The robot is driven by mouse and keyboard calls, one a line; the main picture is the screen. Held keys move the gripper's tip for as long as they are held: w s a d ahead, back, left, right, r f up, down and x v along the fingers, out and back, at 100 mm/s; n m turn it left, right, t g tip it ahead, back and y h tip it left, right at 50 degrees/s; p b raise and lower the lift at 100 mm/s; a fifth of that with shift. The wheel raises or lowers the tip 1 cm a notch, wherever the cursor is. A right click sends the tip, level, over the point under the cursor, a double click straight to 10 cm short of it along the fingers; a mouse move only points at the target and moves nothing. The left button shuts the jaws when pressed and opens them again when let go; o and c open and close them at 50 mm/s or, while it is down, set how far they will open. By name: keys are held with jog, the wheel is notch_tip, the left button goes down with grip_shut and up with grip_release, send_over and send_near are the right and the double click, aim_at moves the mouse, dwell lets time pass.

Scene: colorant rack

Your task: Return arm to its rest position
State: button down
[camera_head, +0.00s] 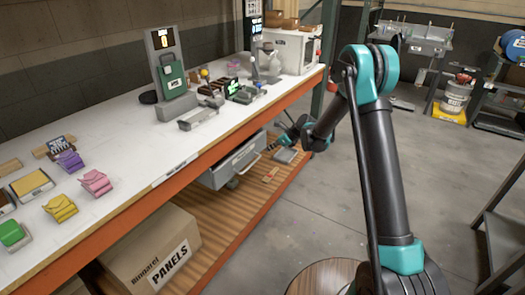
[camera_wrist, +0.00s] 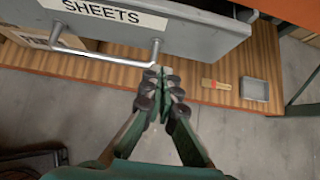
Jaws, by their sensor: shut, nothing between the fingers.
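My gripper (camera_wrist: 160,88) is shut and empty in the wrist view. Its fingertips meet just in front of the edge of the lower wooden shelf (camera_wrist: 200,65), close to the handle of the grey drawer labelled SHEETS (camera_wrist: 200,30). I cannot tell from this view whether it touches the handle. In the head view my arm reaches forward and down to the front of the bench, and the fingers there are small and partly hidden by the wrist. The grey drawer (camera_head: 238,160) hangs under the bench top in that view.
A brush (camera_wrist: 215,84) and a small grey tray (camera_wrist: 254,89) lie on the lower shelf. A cardboard PANELS box (camera_head: 150,250) sits on it nearer me. The white bench top (camera_head: 130,130) carries colored blocks and devices.

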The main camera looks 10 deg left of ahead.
jog(key=s+d+r+n+h, duration=0.1)
jog(key=s+d+r+n, duration=0.25)
jog(key=s+d, duration=0.35)
jog(key=s+d+r+n+t+h, duration=0.1)
jog(key=s+d+r+n+h, duration=0.2)
jog(key=d, duration=0.6)
jog(key=s+d+r+n, duration=0.4)
jog(key=s+d+r, duration=0.1)
jog(key=s+d, duration=0.25)
jog(key=s+d+f+n+h, duration=0.2)
jog(key=s+d+n, duration=0.3)
jog(key=s, duration=0.5)
jog(key=s+d+f+n+h, duration=0.2)
jog(key=s+d+n, duration=0.4)
jog(key=s+d, duration=0.4)
jog(key=shift+s+d, duration=0.2)
jog(key=shift+s, duration=0.3)
jog(key=shift+f+n, duration=0.1)
jog(key=shift+n, duration=0.15)
